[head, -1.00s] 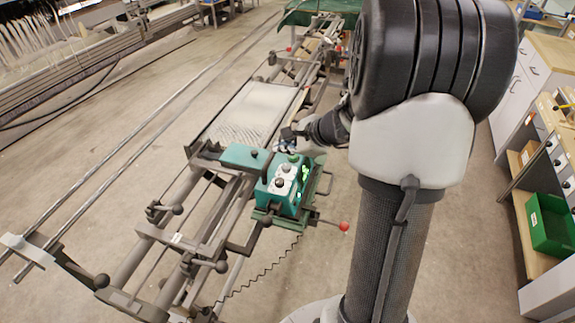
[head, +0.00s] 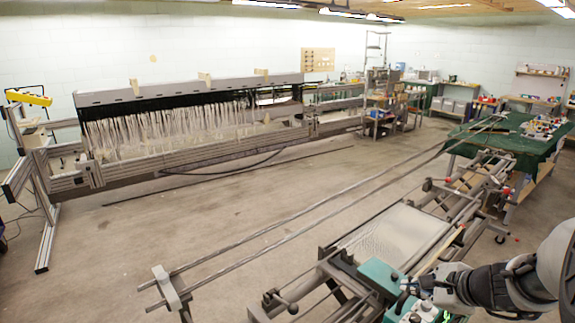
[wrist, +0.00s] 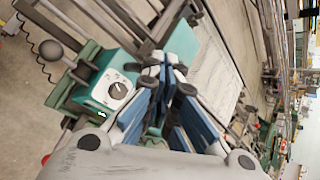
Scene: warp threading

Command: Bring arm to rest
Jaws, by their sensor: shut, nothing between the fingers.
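My gripper (wrist: 163,68) shows large in the wrist view, its blue-padded fingers drawn together at the tips with nothing held. It is over the warp-threading machine, beside the green control box (wrist: 117,90) with its round dial. In the head view my gripper (head: 408,286) is at the lower right, close to the green box (head: 380,277). My arm comes in from the right edge there. Whether the fingers touch the box cannot be told.
The machine's perforated plate (head: 398,236) and long rails (head: 300,212) run toward the green-covered table (head: 500,138). A long frame with hanging white threads (head: 165,130) stands at the left. Bare floor (head: 235,200) lies between them.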

